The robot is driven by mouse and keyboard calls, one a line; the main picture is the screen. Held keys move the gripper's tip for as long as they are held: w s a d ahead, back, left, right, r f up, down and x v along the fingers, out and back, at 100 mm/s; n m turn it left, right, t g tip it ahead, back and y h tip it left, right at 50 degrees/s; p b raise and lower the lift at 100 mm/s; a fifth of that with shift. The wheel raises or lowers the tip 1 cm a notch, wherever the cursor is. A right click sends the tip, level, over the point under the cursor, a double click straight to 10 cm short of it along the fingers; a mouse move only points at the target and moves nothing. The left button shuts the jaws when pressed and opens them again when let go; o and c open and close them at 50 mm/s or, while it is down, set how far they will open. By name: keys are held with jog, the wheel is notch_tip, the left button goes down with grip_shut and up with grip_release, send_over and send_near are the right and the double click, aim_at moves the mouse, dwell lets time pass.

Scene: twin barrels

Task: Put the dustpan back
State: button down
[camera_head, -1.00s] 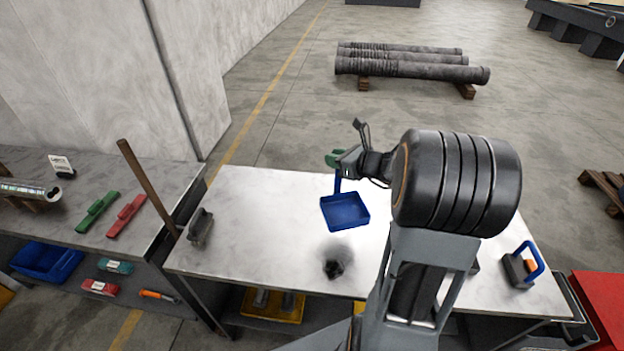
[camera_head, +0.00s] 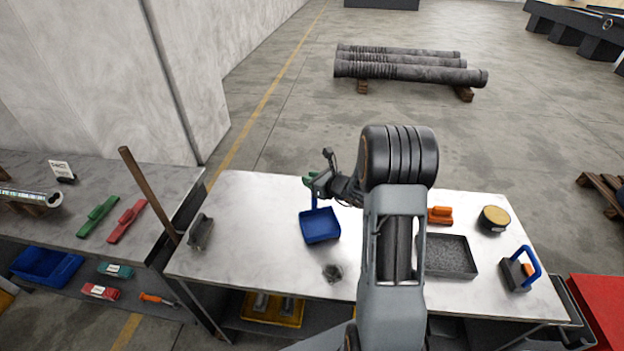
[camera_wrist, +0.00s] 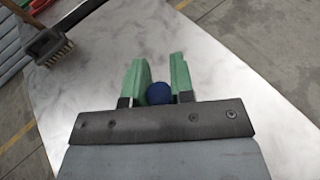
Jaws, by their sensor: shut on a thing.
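The blue dustpan (camera_head: 320,227) shows in the head view near the middle of the pale table, its tray facing up and its handle rising toward my gripper. My gripper (camera_head: 312,181) is shut on the dustpan's handle with its green fingers. In the wrist view the round blue handle end (camera_wrist: 158,93) sits between the two green fingers of my gripper (camera_wrist: 159,85). The tray is hidden in the wrist view. I cannot tell whether the tray touches the tabletop.
A dark pile (camera_head: 332,273) lies on the table (camera_head: 240,262) in front of the dustpan. A brush (camera_head: 200,232) is at the left edge. Right are a grey tray (camera_head: 447,256), a round tin (camera_head: 494,219) and a blue-handled tool (camera_head: 520,268). A left bench (camera_head: 150,215) holds green and red tools.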

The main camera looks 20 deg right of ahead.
dwell(0.3)
jog(key=shift+f, duration=0.2)
jog(key=c, duration=1)
grip_release()
jog(key=shift+s, duration=0.1)
